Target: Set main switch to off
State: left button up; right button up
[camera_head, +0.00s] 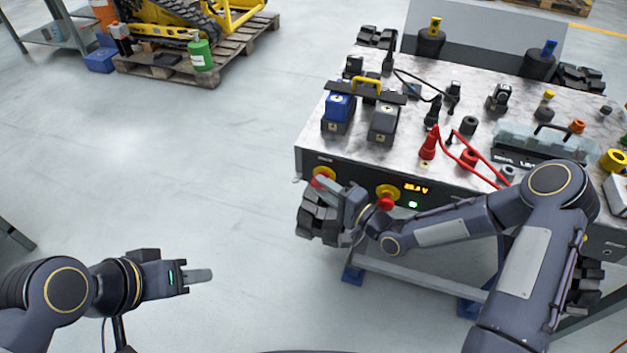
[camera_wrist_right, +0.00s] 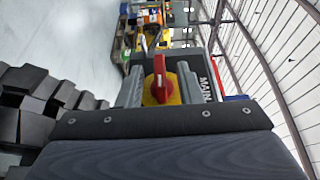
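The main switch (camera_head: 322,177), a red knob on a yellow disc, is at the left of the carrier's dark front panel. In the right wrist view its red handle (camera_wrist_right: 159,72) stands roughly upright in the picture, beside a label beginning "MAIN". My right gripper (camera_head: 331,190) is at this switch. In the wrist view its fingers (camera_wrist_right: 160,88) are apart, one on each side of the knob; contact is unclear. My left gripper (camera_head: 198,276) is over bare floor at the lower left, away from the carrier; its fingers appear edge-on.
A second red and yellow knob (camera_head: 386,196) sits right of the main switch, close to my right wrist. A lit display (camera_head: 416,189) and green light (camera_head: 412,204) are beside it. The carrier top (camera_head: 400,160) holds batteries, cables and a case.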

jog(key=shift+x, duration=1.9)
grip_shut()
